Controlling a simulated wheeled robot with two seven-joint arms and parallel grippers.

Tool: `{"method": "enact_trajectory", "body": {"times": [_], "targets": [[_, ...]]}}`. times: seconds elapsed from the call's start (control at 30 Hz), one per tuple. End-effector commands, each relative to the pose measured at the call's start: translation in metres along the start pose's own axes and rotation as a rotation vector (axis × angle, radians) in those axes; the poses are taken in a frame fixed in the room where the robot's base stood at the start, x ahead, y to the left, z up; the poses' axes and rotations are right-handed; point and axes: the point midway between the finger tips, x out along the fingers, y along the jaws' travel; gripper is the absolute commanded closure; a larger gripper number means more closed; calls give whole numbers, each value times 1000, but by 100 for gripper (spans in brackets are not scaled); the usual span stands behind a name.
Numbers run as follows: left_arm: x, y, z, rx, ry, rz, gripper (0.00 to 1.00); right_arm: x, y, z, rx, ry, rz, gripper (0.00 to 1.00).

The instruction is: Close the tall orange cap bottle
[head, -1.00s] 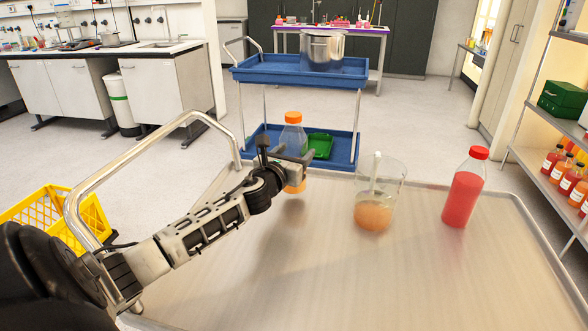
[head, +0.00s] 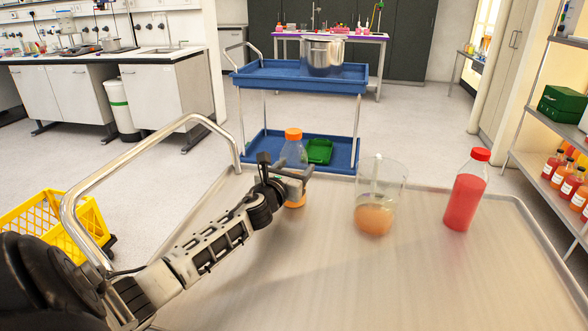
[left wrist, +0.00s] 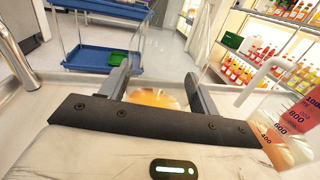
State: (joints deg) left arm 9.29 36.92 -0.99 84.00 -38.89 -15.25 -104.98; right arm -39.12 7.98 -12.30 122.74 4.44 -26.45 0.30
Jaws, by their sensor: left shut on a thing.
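The tall clear bottle (head: 293,157) has an orange cap (head: 293,134) on its top and a little orange juice at the bottom. It stands upright at the far left part of the metal cart top. Whether the cap is tight cannot be told. My left gripper (head: 290,170) is shut on the bottle's body, below the cap. In the left wrist view, the left gripper's fingers (left wrist: 158,85) lie on either side of the bottle, with its orange juice (left wrist: 153,98) showing between them. My right gripper is not in view.
A clear beaker (head: 374,220) with orange juice and a stirring rod stands right of the bottle. A red-capped bottle of red juice (head: 465,195) stands farther right. The near cart top (head: 370,290) is clear. A blue trolley (head: 300,75) stands behind, a yellow crate (head: 85,215) left.

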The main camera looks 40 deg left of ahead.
Motion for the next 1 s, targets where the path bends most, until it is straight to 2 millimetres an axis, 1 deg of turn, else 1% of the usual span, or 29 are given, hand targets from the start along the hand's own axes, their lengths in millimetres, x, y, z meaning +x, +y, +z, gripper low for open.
{"method": "enact_trajectory", "body": {"times": [0.03,0.07,0.1,0.33,0.47,0.57,0.67,0.9,1.0], "targets": [[0,0,-1,1,0,0,30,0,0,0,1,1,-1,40],[0,0,-1,1,1,0,22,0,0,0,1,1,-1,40],[0,0,-1,1,1,0,16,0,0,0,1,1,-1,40],[0,0,-1,0,1,1,16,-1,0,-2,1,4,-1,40],[-2,0,4,-1,2,0,16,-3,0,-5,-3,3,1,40],[-14,1,1,2,4,1,16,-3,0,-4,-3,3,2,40],[-32,0,1,4,4,-2,16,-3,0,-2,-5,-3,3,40],[-82,0,1,1,4,-1,16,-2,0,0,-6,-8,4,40],[-98,0,1,0,4,0,16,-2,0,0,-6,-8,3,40]]}}
